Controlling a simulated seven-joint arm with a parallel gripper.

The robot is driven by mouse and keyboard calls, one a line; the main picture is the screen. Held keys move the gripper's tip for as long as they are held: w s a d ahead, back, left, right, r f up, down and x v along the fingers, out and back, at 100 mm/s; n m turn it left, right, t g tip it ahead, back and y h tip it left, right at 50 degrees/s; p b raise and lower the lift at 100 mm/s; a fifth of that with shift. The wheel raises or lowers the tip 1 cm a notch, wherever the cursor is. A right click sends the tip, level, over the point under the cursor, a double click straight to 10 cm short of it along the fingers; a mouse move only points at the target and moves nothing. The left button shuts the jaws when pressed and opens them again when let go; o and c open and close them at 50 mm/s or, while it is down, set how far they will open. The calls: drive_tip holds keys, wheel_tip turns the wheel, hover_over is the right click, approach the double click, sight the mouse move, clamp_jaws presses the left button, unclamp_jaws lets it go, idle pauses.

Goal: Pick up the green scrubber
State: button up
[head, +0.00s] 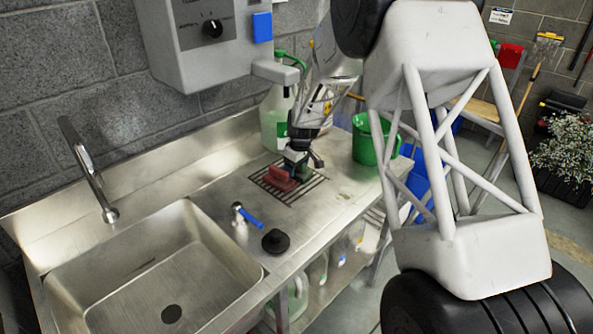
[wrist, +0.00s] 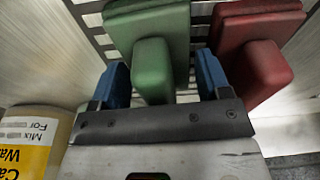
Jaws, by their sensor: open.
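In the wrist view, the green scrubber (wrist: 153,66) lies with its block handle between the two blue fingertips of my gripper (wrist: 164,80).
A red scrubber (wrist: 257,62) sits just right of the right finger; it also shows in the head view (head: 281,178). Both lie on a dark grate (head: 308,190).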

drive_tip(key=shift+f, duration=0.35)
drive_tip(key=shift+c, duration=0.4)
drive_tip(key=c, duration=0.5)
drive_tip(key=shift+r, duration=0.2)
drive_tip(key=shift+c, duration=0.2)
drive_tip(key=shift+r, duration=0.55)
wheel_tip(320, 180, up, 2)
drive_tip(key=shift+r, duration=0.1)
drive_tip(key=s+d, duration=1.2)
drive_tip(key=shift+s+d, duration=0.35)
